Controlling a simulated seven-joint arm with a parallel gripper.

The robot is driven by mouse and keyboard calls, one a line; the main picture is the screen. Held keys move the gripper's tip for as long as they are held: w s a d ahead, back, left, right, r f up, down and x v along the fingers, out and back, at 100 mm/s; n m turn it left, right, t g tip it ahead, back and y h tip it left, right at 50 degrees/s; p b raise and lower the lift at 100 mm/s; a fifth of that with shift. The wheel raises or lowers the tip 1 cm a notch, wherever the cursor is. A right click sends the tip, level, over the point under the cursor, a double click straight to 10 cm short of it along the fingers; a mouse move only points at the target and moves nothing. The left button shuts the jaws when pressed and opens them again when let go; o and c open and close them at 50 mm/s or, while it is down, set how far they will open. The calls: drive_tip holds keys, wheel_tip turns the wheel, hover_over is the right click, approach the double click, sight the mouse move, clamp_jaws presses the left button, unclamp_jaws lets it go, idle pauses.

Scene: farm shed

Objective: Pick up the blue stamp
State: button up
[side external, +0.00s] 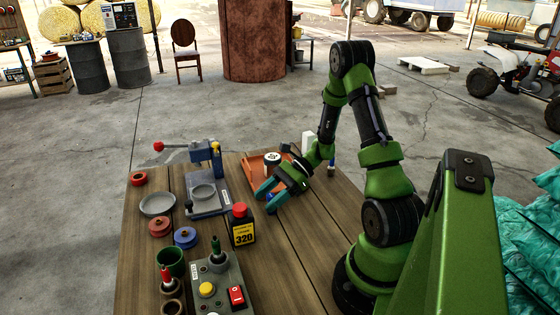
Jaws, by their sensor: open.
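My gripper (264,203) is low over the middle of the wooden table, its two teal fingers apart and pointing down to the left. A small blue patch (271,196) shows between the fingers. It may be the blue stamp, but the fingers cover most of it, and I cannot tell whether they touch it. Another small blue item (331,164) shows behind my wrist, partly hidden by the arm.
A black box with a red knob, marked 320 (243,232), stands just left of the gripper.

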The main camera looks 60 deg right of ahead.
drive_tip(key=shift+w+a+f, duration=0.3)
drive_tip(key=shift+a+f, duration=0.05)
drive_tip(key=shift+a, duration=0.15)
clamp_jaws()
